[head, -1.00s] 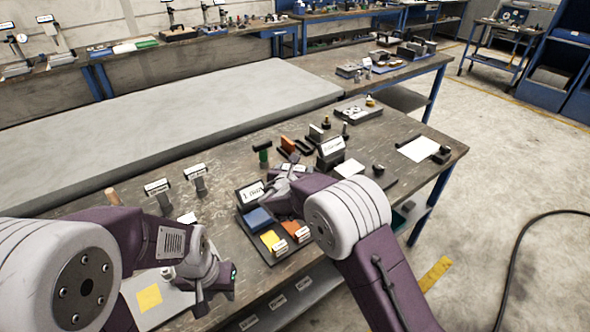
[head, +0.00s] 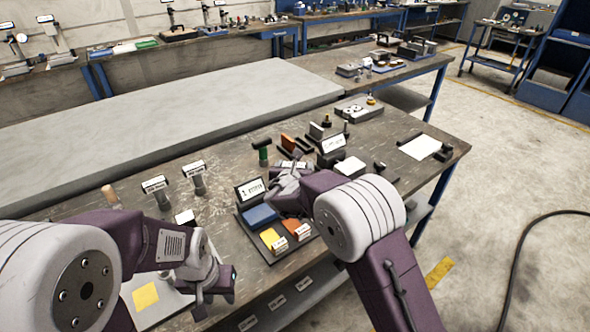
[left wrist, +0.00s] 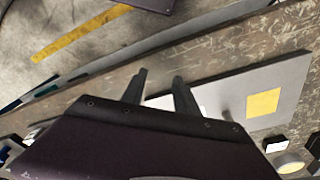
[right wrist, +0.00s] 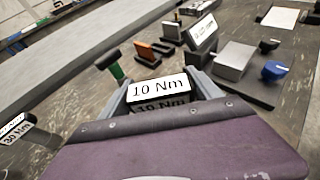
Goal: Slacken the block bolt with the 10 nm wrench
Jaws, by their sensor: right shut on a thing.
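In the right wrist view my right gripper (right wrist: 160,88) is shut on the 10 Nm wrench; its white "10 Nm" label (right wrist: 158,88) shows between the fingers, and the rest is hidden. In the head view this gripper (head: 284,180) is over the bench, just behind the tray with coloured blocks. A grey block (right wrist: 233,60) with a blue knob beside it sits on a dark base ahead and to the right; the block also shows in the head view (head: 350,166). I cannot make out its bolt. My left gripper (left wrist: 160,80) is open and empty above the bench's front edge.
A dark tray (head: 275,256) holds blue, yellow and orange pieces. Two labelled uprights (head: 197,180) stand to its left. A green-handled tool (right wrist: 115,70) stands near my right gripper. A grey plate with a yellow square (left wrist: 262,103) is near my left gripper.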

